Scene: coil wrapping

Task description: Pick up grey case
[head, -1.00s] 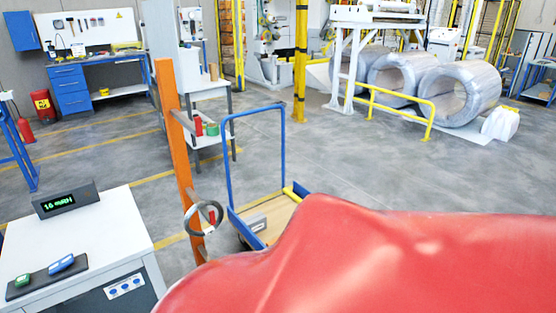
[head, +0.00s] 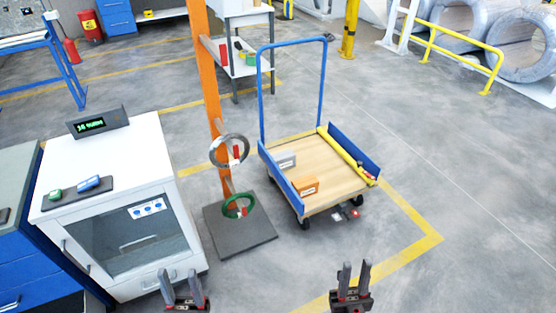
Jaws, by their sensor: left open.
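A small grey case (head: 286,161) with a pale label lies on the wooden deck of the blue cart (head: 345,170), near its left side panel. The panel hides part of the case. An orange case (head: 305,186) sits just in front of it on the same deck. My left gripper (head: 178,276) is open and empty at the bottom, in front of the white cabinet. My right gripper (head: 356,268) is open and empty over the floor, in front of the cart. Both grippers are apart from the grey case.
An orange post (head: 206,80) on a dark base plate (head: 240,238) stands left of the cart, holding a grey ring (head: 229,150) and a green ring (head: 238,206). A white cabinet (head: 150,165) stands at left. A yellow bar (head: 345,155) lies along the deck's right side. Floor right of the cart is clear.

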